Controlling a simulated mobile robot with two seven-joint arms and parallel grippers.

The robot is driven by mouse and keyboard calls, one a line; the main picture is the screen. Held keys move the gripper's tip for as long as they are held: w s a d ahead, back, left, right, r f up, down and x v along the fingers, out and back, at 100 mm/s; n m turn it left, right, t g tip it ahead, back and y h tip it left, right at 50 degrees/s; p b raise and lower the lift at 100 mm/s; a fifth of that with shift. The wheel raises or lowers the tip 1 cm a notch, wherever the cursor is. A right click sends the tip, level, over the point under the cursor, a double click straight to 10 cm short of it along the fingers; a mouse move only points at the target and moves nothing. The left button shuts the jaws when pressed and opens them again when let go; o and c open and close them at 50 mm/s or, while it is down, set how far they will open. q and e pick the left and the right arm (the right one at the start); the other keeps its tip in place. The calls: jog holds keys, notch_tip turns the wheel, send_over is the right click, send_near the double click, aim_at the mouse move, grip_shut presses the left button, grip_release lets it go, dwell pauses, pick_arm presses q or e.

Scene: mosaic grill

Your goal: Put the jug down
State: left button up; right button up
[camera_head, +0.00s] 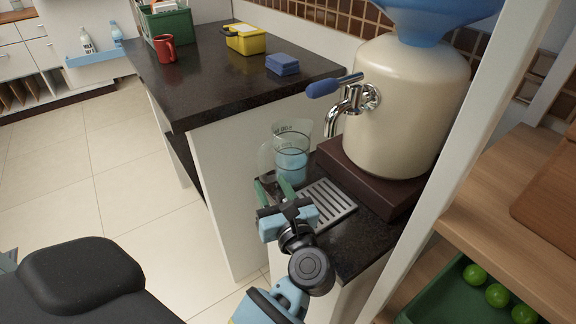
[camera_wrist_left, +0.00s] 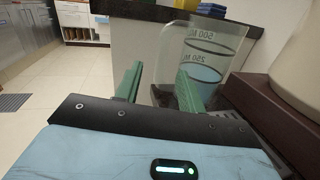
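The jug (camera_head: 292,152) is clear plastic with measuring marks and bluish water in its lower part. It appears to stand upright on the dark counter beside the metal drip grate, though its base is partly hidden by my left gripper. My left gripper (camera_head: 274,189) is at the near side of the jug, low down. In the left wrist view its two green fingers (camera_wrist_left: 160,75) are spread apart, and the jug (camera_wrist_left: 215,50) shows just beyond them. The clear handle side lies near the finger gap; I cannot tell whether it touches. My right gripper is not in view.
A cream dispenser (camera_head: 405,105) with a chrome tap (camera_head: 350,105) stands on a brown base, right of the jug, above the drip grate (camera_head: 327,203). A higher dark worktop (camera_head: 215,85) holds a red mug (camera_head: 165,48), yellow box (camera_head: 245,40) and blue sponges (camera_head: 282,64).

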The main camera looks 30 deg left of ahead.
aim_at(263, 166)
pick_arm(q)
jog(key=shift+w+a+f+n+g, duration=0.2)
jog(key=shift+w+a+n, duration=0.1)
jog(key=shift+w+a, duration=0.25)
jog(key=shift+w+a+f+n+g, duration=0.15)
jog(key=shift+w+a+n, duration=0.2)
jog(key=shift+a, duration=0.3)
jog(key=shift+r+p+x, duration=0.2)
jog(key=shift+p+x, duration=0.1)
jog(key=shift+x, duration=1)
jog(key=shift+r+p+x, duration=0.15)
jog(key=shift+p+x, duration=0.15)
jog(key=shift+x, duration=1)
jog(key=shift+w+d, duration=0.15)
jog(key=shift+w, duration=0.05)
grip_shut()
